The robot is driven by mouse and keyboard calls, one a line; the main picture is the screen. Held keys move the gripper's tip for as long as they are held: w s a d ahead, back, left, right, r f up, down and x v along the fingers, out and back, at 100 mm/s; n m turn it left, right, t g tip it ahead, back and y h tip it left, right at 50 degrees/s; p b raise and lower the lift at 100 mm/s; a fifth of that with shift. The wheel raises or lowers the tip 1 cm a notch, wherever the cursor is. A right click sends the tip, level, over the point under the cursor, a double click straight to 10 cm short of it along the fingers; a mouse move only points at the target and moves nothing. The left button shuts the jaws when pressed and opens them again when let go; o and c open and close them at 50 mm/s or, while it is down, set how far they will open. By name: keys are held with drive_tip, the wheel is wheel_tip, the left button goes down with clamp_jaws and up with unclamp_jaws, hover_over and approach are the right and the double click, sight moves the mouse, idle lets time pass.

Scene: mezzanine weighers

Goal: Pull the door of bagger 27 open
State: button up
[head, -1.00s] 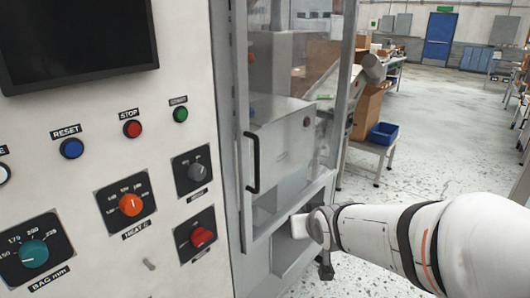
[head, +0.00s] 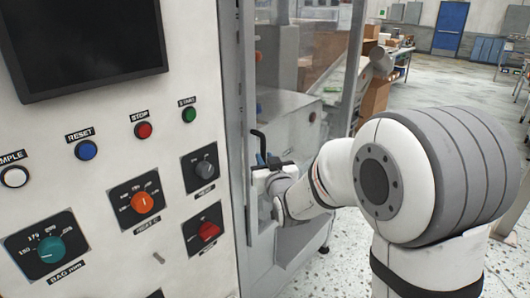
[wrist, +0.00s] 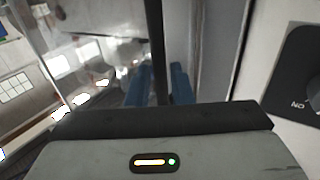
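The bagger door (head: 318,60) is a clear panel in a grey frame, right of the control panel. It looks closed. Its black upright handle (head: 257,138) is on the left side of the door. My gripper (head: 262,160) is at the lower part of the handle, which it partly hides. In the wrist view, the handle (wrist: 157,40) runs down between the two blue fingers of my gripper (wrist: 161,88). The fingers are close on either side of the bar, with almost no gap. No number 27 is readable.
The control panel (head: 110,120) with buttons, knobs and a dark screen (head: 85,45) stands close on the left. Open speckled floor (head: 440,85) lies to the right, with a table (head: 400,52) and boxes behind the machine.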

drive_tip(key=shift+x, duration=1.4)
clamp_jaws()
